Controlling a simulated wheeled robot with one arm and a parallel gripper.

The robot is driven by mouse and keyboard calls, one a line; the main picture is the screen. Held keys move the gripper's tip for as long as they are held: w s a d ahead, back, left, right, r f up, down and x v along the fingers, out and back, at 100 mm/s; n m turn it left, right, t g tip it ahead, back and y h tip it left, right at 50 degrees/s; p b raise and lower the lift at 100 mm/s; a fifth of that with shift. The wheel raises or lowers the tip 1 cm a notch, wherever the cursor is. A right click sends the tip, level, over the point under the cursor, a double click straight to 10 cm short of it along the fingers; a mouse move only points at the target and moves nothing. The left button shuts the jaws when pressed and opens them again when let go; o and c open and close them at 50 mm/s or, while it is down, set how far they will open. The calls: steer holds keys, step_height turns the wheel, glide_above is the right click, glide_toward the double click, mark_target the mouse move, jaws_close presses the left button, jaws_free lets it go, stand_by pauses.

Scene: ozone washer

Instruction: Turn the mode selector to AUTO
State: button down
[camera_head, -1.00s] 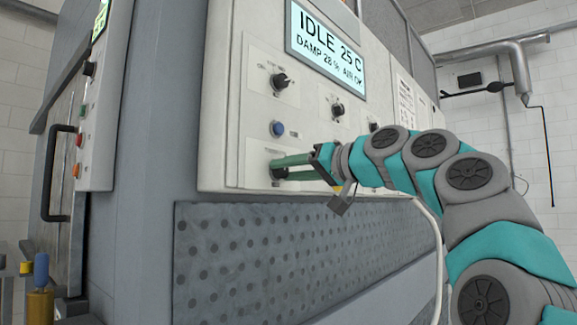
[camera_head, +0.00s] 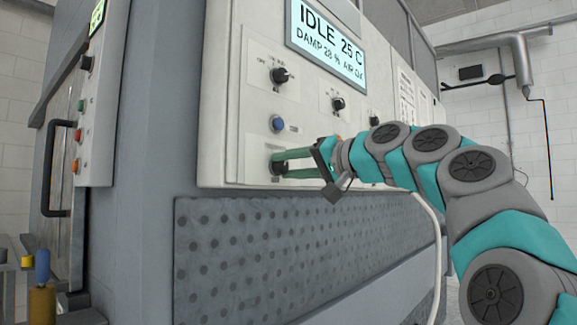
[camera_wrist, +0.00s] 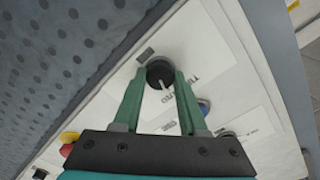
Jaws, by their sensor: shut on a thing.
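The lower black rotary knob (camera_head: 277,167) on the white control panel sits between the green fingers of my gripper (camera_head: 283,164). My gripper is shut on this knob. In the wrist view the round black knob (camera_wrist: 160,72) shows between the two fingertips (camera_wrist: 160,78), with a pale pointer line on its face. An upper knob (camera_head: 280,76) and another knob (camera_head: 338,103) are on the same panel, apart from my gripper.
A blue button (camera_head: 277,124) sits just above the held knob. The display (camera_head: 326,45) reads IDLE 25 C. A perforated grey panel (camera_head: 300,245) lies below. A side panel with coloured buttons (camera_head: 78,135) and a door handle (camera_head: 52,170) are at left.

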steer(key=shift+c, duration=2.2)
jaws_free()
steer(key=shift+d, duration=0.1)
steer(key=b+v, duration=0.1)
steer(key=v, duration=0.6)
steer(key=shift+s+d, duration=0.2)
steer(key=shift+d, duration=0.1)
steer(key=s+a+f+g+h, duration=0.1)
steer(key=s+f+g+h, duration=0.15)
steer(key=f, duration=0.85)
steer(key=s+a+f+g+h, duration=0.15)
steer(key=s+f, duration=0.25)
steer(key=f, duration=0.8)
steer(key=s+a+f+g+h, duration=0.1)
steer(key=s+f+g+h, duration=0.2)
steer(key=f, duration=0.8)
steer(key=s+d+f+g+h, duration=0.2)
steer(key=s+d+f, duration=0.3)
steer(key=s+f, duration=0.4)
steer(key=s+d+f+g+h, duration=0.2)
steer(key=s+d+f, duration=0.2)
steer(key=s+f, duration=0.5)
steer(key=s+d+f+g+h, duration=0.2)
steer(key=s+d+f, duration=0.3)
steer(key=s+f, duration=0.4)
steer(key=shift+d+m+h, duration=0.3)
steer(key=shift+d+h, duration=0.05)
steer(key=shift+h, duration=0.05)
